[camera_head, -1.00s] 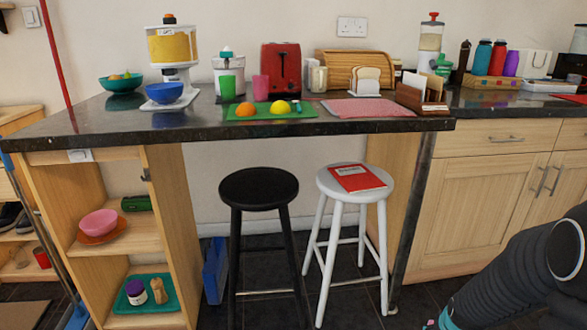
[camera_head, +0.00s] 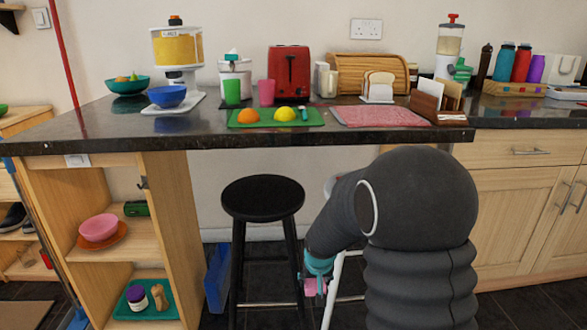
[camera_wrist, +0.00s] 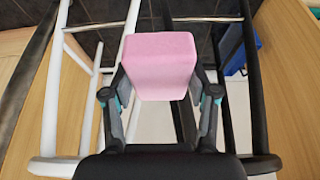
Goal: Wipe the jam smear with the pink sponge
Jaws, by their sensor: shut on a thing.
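My gripper (camera_wrist: 160,92) is shut on the pink sponge (camera_wrist: 164,62), a block held between its two fingers. In the head view my gripper (camera_head: 318,270) is low, below the counter top, at the right of the black stool. A bit of the sponge (camera_head: 314,287) shows there under the teal fingers. In the wrist view the sponge is between the white stool's legs at left and the black stool's legs at right. I cannot make out a jam smear in either view.
The black stool (camera_head: 262,196) stands in front of the dark counter (camera_head: 215,132). The white stool (camera_head: 333,285) is mostly hidden behind my arm. A green board (camera_head: 260,124) with fruit and a pink mat (camera_head: 380,110) lie on the counter. Open shelves (camera_head: 140,232) are at left.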

